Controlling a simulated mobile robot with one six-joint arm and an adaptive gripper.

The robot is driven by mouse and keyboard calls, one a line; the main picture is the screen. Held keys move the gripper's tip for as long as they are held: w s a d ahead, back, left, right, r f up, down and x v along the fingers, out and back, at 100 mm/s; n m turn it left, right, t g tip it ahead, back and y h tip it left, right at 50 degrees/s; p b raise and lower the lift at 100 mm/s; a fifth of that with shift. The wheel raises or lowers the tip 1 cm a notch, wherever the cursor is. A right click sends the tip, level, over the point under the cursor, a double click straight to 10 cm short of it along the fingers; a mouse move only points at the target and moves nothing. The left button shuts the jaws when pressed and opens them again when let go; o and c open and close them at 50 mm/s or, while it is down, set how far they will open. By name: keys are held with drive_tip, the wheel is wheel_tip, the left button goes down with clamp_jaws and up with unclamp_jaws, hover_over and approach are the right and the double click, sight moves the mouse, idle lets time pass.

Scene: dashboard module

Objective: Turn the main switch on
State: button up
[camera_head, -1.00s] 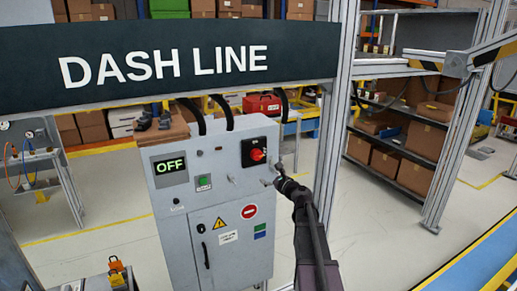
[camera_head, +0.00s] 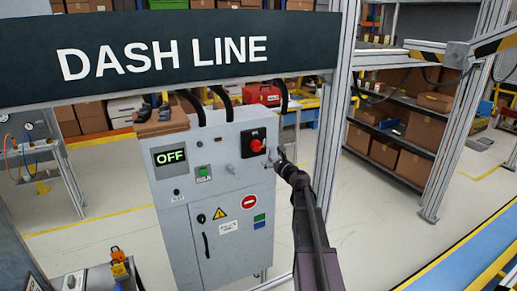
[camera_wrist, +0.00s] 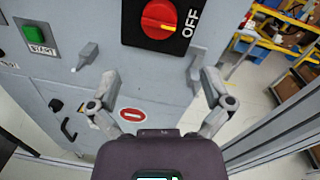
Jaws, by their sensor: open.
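The main switch (camera_head: 256,146) is a red rotary knob on a black square plate at the upper right of the grey cabinet (camera_head: 180,215). In the wrist view the red knob (camera_wrist: 158,18) is at the top centre, with its pale pointer line toward the word OFF. The cabinet display (camera_head: 170,156) reads OFF. My gripper (camera_head: 279,156) is just right of and below the switch in the head view. In the wrist view my gripper (camera_wrist: 162,86) is open and empty, with its fingers spread below the knob. No contact with the knob shows.
A green START button (camera_wrist: 37,34) is left of the switch. A small grey fitting (camera_head: 231,168) sticks out of the cabinet front below the switch. A metal post (camera_head: 333,130) stands to the right of my gripper, and shelves (camera_head: 400,130) are behind it.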

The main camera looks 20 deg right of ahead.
sight(259, 148)
drive_tip(key=w, duration=0.7)
drive_tip(key=w+a, duration=0.1)
drive_tip(key=w, duration=0.3)
drive_tip(key=c, duration=1.1)
drive_tip(key=shift+d, duration=0.35)
drive_tip(key=shift+a, duration=0.35)
